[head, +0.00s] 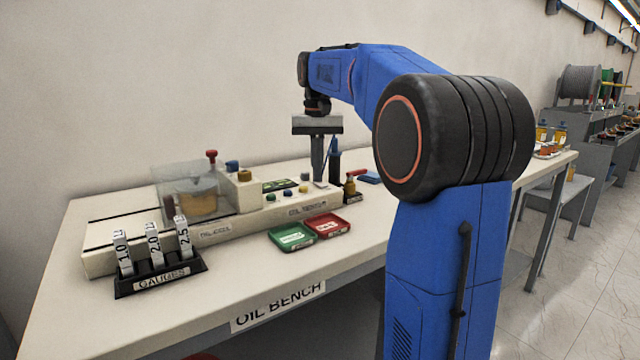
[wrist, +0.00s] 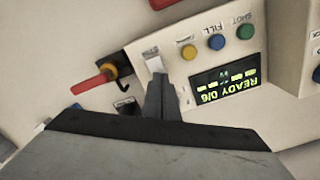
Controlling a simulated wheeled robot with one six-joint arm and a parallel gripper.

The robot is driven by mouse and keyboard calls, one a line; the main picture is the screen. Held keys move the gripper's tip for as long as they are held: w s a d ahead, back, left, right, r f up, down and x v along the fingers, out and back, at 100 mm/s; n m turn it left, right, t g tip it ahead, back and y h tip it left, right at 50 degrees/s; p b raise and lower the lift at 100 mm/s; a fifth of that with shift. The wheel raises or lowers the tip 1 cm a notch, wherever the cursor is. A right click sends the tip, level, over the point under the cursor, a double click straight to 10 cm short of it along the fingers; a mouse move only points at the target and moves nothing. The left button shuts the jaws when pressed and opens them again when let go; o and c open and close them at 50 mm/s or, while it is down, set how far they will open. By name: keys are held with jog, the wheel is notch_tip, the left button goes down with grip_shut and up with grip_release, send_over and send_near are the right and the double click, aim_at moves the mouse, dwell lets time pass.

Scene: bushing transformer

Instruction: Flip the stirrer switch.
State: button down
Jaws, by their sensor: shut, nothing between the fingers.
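In the wrist view a small white switch lever (wrist: 153,62) stands on a pale panel beside a yellow button; its label is not readable, so I cannot confirm it is the stirrer switch. My gripper (wrist: 160,78) is shut and empty, with its grey fingertips right by the white lever. I cannot tell whether they touch it. In the head view my gripper (head: 318,178) points straight down at the right end of the oil tester panel (head: 245,217). The lever is too small to make out there.
Yellow (wrist: 189,52), blue (wrist: 216,42) and green (wrist: 245,31) buttons sit close beside the lever, near a lit display (wrist: 226,77). A red-handled valve (wrist: 92,82) is on the other side. Green (head: 291,237) and red (head: 327,226) trays and a gauge rack (head: 160,275) stand in front.

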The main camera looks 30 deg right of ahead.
jog(key=shift+f, duration=0.1)
notch_tip(320, 180, up, 7)
dwell(1.2)
jog(key=shift+s, duration=0.1)
dwell(0.4)
